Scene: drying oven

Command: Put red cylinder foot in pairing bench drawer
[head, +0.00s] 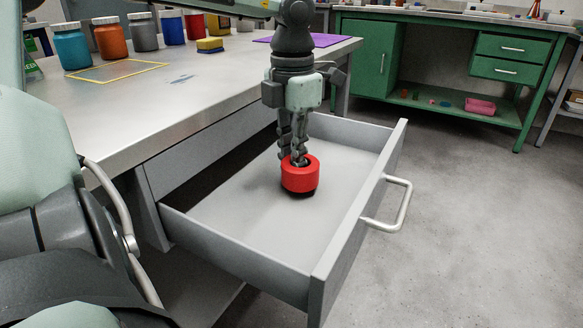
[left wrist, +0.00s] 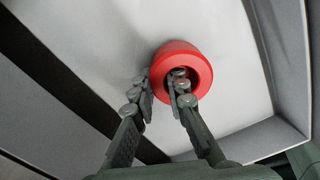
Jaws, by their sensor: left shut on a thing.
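The red cylinder foot (head: 300,179) is a short, thick ring with a hollow in its top. It is inside the open grey drawer (head: 240,258) of the bench, over the middle of the drawer floor. A dark shadow lies right under it; I cannot tell whether it touches the floor. My left gripper (head: 293,158) points down into the drawer and is shut on the foot's wall. In the left wrist view, one finger is in the hollow of the foot (left wrist: 200,72) and the other is outside its wall. My right gripper is not in view.
The drawer has a light metal handle (head: 392,204) on its front. The bench top (head: 120,112) above holds several coloured jars (head: 112,38), a sponge (head: 210,45) and a yellow outline. A green workbench (head: 440,60) stands behind. Floor right of the drawer is clear.

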